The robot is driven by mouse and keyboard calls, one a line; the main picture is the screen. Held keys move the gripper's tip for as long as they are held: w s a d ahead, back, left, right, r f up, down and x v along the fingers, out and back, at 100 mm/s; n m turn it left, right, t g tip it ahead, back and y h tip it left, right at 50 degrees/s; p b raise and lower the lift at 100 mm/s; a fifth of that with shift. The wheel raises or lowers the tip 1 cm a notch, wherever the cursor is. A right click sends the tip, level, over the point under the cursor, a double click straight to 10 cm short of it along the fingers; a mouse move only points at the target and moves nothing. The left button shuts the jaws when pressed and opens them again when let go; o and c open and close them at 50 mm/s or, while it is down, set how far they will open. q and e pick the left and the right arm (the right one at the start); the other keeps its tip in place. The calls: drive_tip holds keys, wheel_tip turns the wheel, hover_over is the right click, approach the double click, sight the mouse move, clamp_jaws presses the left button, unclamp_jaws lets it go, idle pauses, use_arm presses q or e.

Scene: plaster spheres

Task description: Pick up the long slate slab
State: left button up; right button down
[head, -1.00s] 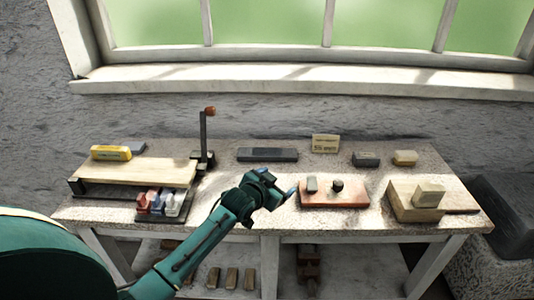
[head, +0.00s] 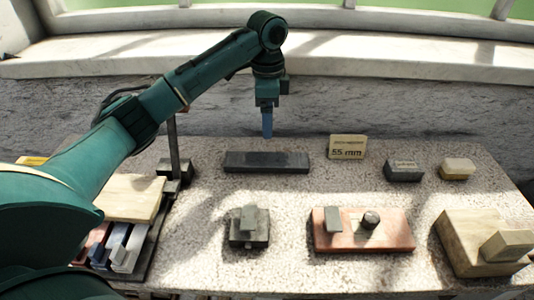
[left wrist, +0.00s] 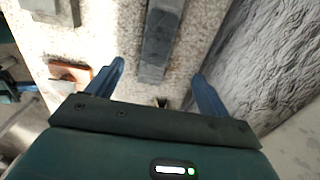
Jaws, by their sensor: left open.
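The long slate slab (head: 238,162) is a dark grey bar lying flat near the back of the stone-topped bench, its length running left to right. It also shows in the left wrist view (left wrist: 160,42), reaching in from the top edge between the two fingers. My left gripper (head: 267,125) points down above the slab, apart from it. In the left wrist view the gripper (left wrist: 160,75) has its blue fingers spread wide, one to each side of the slab, with nothing held.
A card reading 55 mm (head: 346,147) stands right of the slab. A dark post (head: 174,145) stands to its left. In front are a dark block (head: 249,228) and a reddish board (head: 385,240).

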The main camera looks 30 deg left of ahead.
sight(267, 159)
use_arm(q)
drive_tip(key=f, duration=1.2)
drive_tip(key=shift+s+f+b, duration=0.25)
drive_tip(key=shift+f+b, duration=0.1)
drive_tip(key=shift+f, duration=0.05)
drive_tip(key=shift+c, duration=0.2)
drive_tip(key=c, duration=1.7)
drive_tip(key=shift+o, duration=0.2)
drive_tip(key=shift+r, duration=0.1)
